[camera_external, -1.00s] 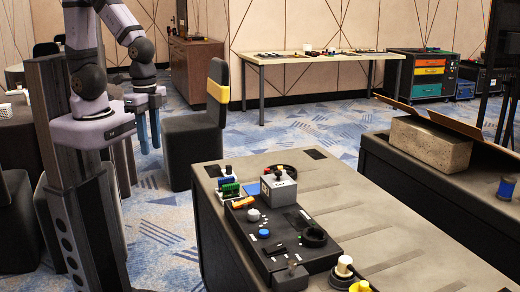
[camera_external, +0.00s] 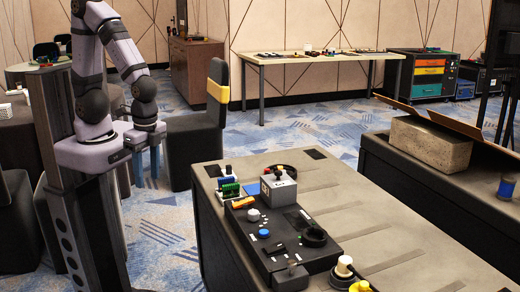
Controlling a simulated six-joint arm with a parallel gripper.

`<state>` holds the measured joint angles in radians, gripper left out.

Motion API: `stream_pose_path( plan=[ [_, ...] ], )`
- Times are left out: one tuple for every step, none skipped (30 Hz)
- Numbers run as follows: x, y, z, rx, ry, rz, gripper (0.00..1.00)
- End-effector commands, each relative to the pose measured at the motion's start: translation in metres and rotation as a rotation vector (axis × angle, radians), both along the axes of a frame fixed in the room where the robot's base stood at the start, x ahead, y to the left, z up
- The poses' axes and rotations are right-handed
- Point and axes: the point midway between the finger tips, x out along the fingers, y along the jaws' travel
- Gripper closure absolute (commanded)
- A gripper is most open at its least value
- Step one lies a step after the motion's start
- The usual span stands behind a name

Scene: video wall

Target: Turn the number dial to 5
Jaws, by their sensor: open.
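A black control panel (camera_external: 276,262) lies on the near table. It carries a pale round knob (camera_external: 253,215), a blue round button (camera_external: 264,233) and a black round dial or ring (camera_external: 314,237). Which of these is the number dial, and any numbers on it, are too small to tell. My gripper (camera_external: 147,168) has blue fingers, points down and is open and empty.
A grey box with a joystick-like top (camera_external: 278,187) stands at the panel's far end. A green part (camera_external: 229,188) is beside it. The table's right side is clear.

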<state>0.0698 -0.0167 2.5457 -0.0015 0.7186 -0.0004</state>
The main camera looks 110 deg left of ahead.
Motion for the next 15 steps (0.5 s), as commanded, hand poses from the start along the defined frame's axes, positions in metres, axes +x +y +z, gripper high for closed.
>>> stream_pose_path(
  plan=[
    [0.008,-0.004,-0.035,0.001,0.009,-0.015,0.57],
    [0.015,-0.006,-0.045,0.001,0.006,-0.024,0.57],
    [0.027,-0.009,-0.057,0.004,0.000,-0.040,0.57],
    [0.039,-0.011,-0.065,0.006,-0.010,-0.053,0.57],
    [0.051,-0.013,-0.074,0.010,-0.022,-0.067,0.57],
    [0.070,-0.017,-0.084,0.015,-0.041,-0.088,0.57],
    [0.086,-0.019,-0.091,0.021,-0.057,-0.105,0.57],
    [0.103,-0.021,-0.096,0.028,-0.074,-0.123,0.57],
    [0.124,-0.024,-0.099,0.038,-0.099,-0.135,0.57],
    [0.140,-0.026,-0.100,0.048,-0.119,-0.139,0.57],
    [0.156,-0.028,-0.100,0.057,-0.140,-0.135,0.57],
    [0.176,-0.029,-0.096,0.070,-0.167,-0.121,0.57],
    [0.190,-0.029,-0.093,0.081,-0.189,-0.105,0.57],
    [0.205,-0.029,-0.086,0.090,-0.214,-0.084,0.57],
    [0.223,-0.029,-0.076,0.104,-0.245,-0.051,0.57]
  ],
)
